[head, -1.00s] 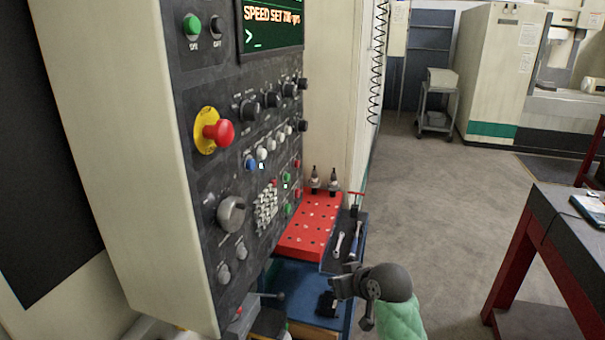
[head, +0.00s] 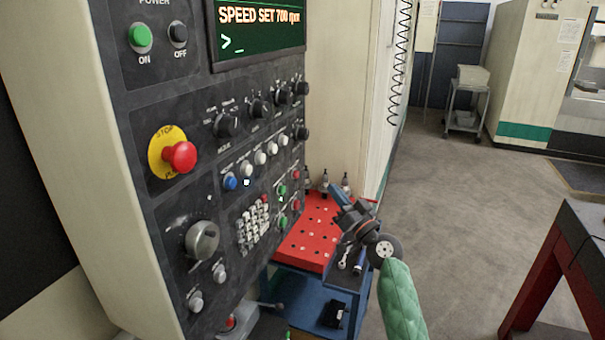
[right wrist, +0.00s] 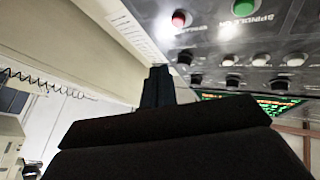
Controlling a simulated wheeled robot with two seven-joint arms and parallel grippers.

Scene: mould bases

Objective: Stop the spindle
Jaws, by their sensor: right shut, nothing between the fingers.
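The machine's control panel (head: 185,110) fills the left of the head view; its display (head: 257,30) reads "SPEED SET 700 rpm". Towards its lower right edge are small red (head: 297,174) and green (head: 282,189) buttons, with another red and green pair below. In the right wrist view a green button (right wrist: 243,7) is labelled "SPINDLE ON", and a red button (right wrist: 180,18) sits beside it, its label only partly readable. My right gripper (head: 340,193) is shut and empty, right of the buttons and apart from the panel. Its fingers (right wrist: 158,85) also show in the right wrist view. My left gripper is not seen.
A red emergency stop (head: 179,157) on a yellow plate juts from the panel's left. Knobs, white buttons and a keypad (head: 254,222) lie between. Below my right gripper is a red holed tray (head: 306,236) with tool holders behind. Open floor (head: 470,215) lies to the right.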

